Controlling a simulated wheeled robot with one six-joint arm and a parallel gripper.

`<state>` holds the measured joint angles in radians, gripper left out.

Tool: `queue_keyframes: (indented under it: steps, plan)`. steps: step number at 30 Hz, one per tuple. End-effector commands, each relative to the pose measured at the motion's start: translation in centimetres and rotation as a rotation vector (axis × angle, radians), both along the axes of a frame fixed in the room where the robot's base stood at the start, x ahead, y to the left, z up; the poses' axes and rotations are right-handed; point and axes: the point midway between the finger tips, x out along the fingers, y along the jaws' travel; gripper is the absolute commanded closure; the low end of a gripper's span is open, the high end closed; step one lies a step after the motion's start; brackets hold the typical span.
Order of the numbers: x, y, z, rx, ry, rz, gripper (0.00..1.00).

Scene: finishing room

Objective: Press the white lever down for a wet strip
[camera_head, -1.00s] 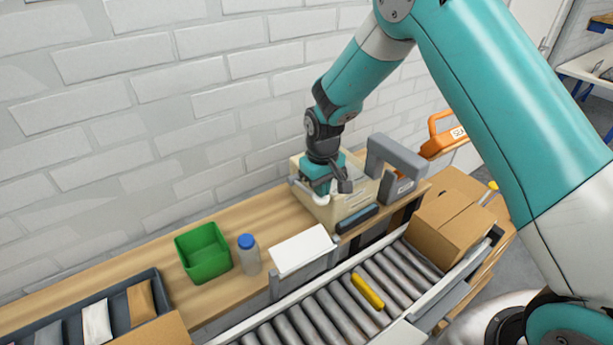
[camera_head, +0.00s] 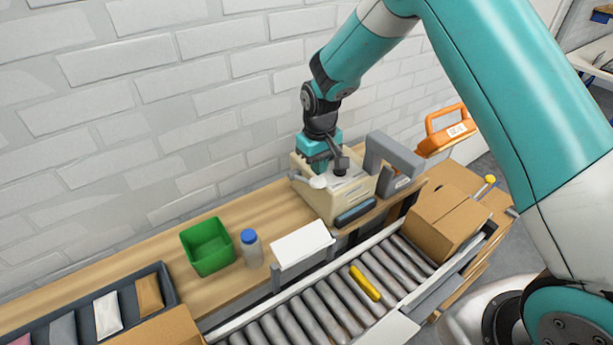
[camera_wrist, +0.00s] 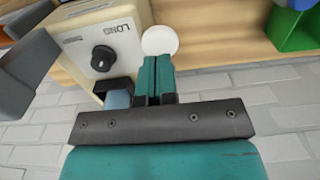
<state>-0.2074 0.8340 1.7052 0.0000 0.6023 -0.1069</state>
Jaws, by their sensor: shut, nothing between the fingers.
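The cream dispenser (camera_head: 336,206) stands on the wooden bench against the wall. Its white lever (camera_head: 300,181) sticks out at the left side and ends in a round white knob, which also shows in the wrist view (camera_wrist: 160,40). My gripper (camera_head: 338,168) is shut and empty, above the dispenser's top and close to the lever. In the wrist view my closed fingers (camera_wrist: 156,76) point at the knob, whose lower edge they meet or overlap; I cannot tell whether they touch. That view also shows a black dial (camera_wrist: 103,58) beside the word LONG.
A grey arch-shaped device (camera_head: 393,160) stands close right of the dispenser. Left are a white plate (camera_head: 300,244), a blue-capped bottle (camera_head: 252,250) and a green bin (camera_head: 207,247). In front, a roller conveyor (camera_head: 335,305) carries a yellow item (camera_head: 364,283) and a carton (camera_head: 446,220).

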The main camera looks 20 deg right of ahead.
Motion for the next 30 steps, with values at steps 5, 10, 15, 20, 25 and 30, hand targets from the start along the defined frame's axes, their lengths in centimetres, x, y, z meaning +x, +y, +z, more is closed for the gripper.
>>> queue_keyframes:
  steps: [5, 10, 15, 20, 25, 30]
  plan:
    - [0.0, 0.0, 0.0, 0.0, 0.0, 0.0, 1.0]
    - [0.0, 0.0, 0.0, 0.0, 0.0, 0.0, 1.0]
    - [0.0, 0.0, 0.0, 0.0, 0.0, 0.0, 1.0]
    - [0.0, 0.0, 1.0, 0.0, 0.0, 0.0, 1.0]
    - [0.0, 0.0, 2.8, 0.0, 0.0, 0.0, 1.0]
    - [0.0, 0.0, 4.6, 0.0, -0.001, 0.0, 1.0]
